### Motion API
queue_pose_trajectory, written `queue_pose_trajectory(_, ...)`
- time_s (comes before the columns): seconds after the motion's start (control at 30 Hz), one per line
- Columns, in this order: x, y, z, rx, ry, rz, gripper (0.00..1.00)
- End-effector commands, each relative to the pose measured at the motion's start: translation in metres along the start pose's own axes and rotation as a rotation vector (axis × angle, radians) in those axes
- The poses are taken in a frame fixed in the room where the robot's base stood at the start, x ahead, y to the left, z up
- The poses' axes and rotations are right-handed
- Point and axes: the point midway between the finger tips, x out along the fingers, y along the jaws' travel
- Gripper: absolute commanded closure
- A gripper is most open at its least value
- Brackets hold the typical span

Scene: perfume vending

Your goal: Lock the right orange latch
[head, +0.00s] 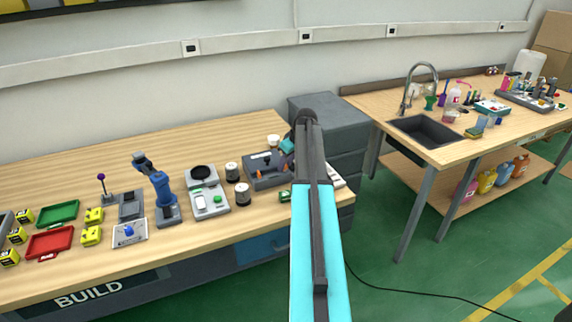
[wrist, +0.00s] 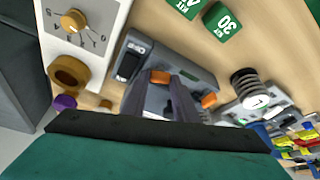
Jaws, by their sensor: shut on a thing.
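The grey device (head: 262,181) with two orange latches stands on the bench, left of my arm in the head view. It also shows in the wrist view (wrist: 196,68), seen from the other side. The right orange latch (wrist: 160,76) is at the left there, right at my fingertips. The left orange latch (wrist: 209,101) is at the right, apart from the fingers. My gripper (wrist: 168,88) is shut on the right latch, its dark fingers reaching over the device. The fingers cover part of the device, and the latch's exact angle is hard to tell.
A white box with an orange knob (wrist: 74,20) and a brown ring (wrist: 68,72) are close to the left in the wrist view. A blue press (head: 162,190) stands farther left on the bench.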

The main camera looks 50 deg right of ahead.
Motion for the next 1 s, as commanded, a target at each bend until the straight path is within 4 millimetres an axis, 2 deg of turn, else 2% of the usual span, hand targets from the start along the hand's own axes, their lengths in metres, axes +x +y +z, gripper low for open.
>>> queue_pose_trajectory(0.03,-0.001,0.000,-0.001,0.001,0.003,0.001,0.96)
queue_pose_trajectory(0.07,-0.001,0.000,-0.001,0.001,0.003,0.001,0.70)
queue_pose_trajectory(0.17,0.000,0.000,-0.001,0.001,0.002,0.001,0.55)
queue_pose_trajectory(0.67,-0.006,0.000,0.000,0.001,0.001,0.001,0.55)
queue_pose_trajectory(1.0,-0.039,0.000,0.000,0.001,0.002,0.002,0.55)
